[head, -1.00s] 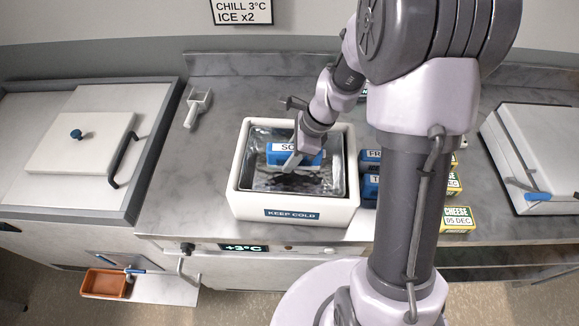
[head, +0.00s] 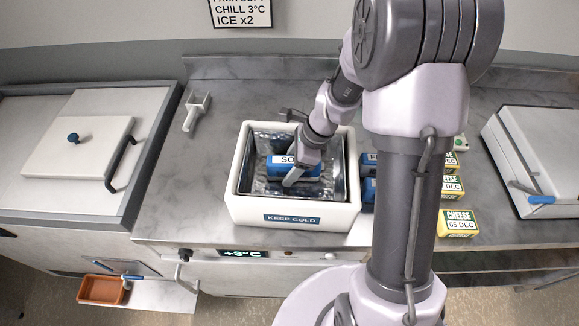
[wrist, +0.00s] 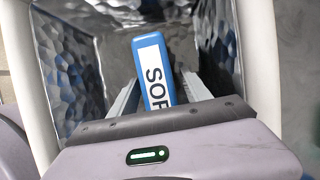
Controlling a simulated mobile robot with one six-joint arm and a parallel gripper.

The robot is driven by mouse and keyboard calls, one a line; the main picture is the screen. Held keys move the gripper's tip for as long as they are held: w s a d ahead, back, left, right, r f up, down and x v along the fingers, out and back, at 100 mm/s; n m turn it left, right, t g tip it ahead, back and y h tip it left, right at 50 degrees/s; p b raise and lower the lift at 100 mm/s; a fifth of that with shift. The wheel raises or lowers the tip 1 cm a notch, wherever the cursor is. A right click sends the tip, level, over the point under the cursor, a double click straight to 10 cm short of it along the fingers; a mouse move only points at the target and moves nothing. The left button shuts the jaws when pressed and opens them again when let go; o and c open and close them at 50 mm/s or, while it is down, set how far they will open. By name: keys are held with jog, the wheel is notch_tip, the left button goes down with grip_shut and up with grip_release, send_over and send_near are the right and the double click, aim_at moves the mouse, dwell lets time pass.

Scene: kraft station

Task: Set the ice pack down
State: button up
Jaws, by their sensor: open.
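The ice pack (head: 284,166) is blue with a white label, partly readable as "SO". It lies inside the white cold box (head: 237,203), which has a shiny metal lining and a "KEEP COLD" label. In the wrist view the ice pack (wrist: 156,75) stands between the two fingers, its near end hidden by the gripper body. My gripper (head: 293,175) is down inside the box. In the wrist view my gripper (wrist: 158,95) is open, with a gap beside the pack on at least the left side.
Other blue packs (head: 369,188) and yellow cheese boxes (head: 458,223) stand right of the cold box, partly behind my arm. A white scoop (head: 196,112) lies at the back left. Lidded units stand at the left (head: 80,148) and right (head: 545,150).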

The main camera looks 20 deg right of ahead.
jog(key=p+v, duration=0.3)
jog(key=v, duration=0.8)
jog(key=shift+s+r+p, duration=0.1)
jog(key=shift+r+p, duration=0.25)
jog(key=shift+r, duration=0.05)
jog(key=s+a+r+n+t+h, duration=0.1)
jog(key=s+a+r+n, duration=0.3)
jog(key=s+r+n, duration=0.4)
jog(key=s+a+r+n+t+h, duration=0.1)
jog(key=s+a+r+n+t, duration=0.2)
jog(key=s+r+n, duration=0.5)
jog(key=shift+s+a+n, duration=0.5)
jog(key=shift+s+n, duration=0.2)
jog(key=shift+s, duration=0.05)
jog(key=shift+f, duration=0.1)
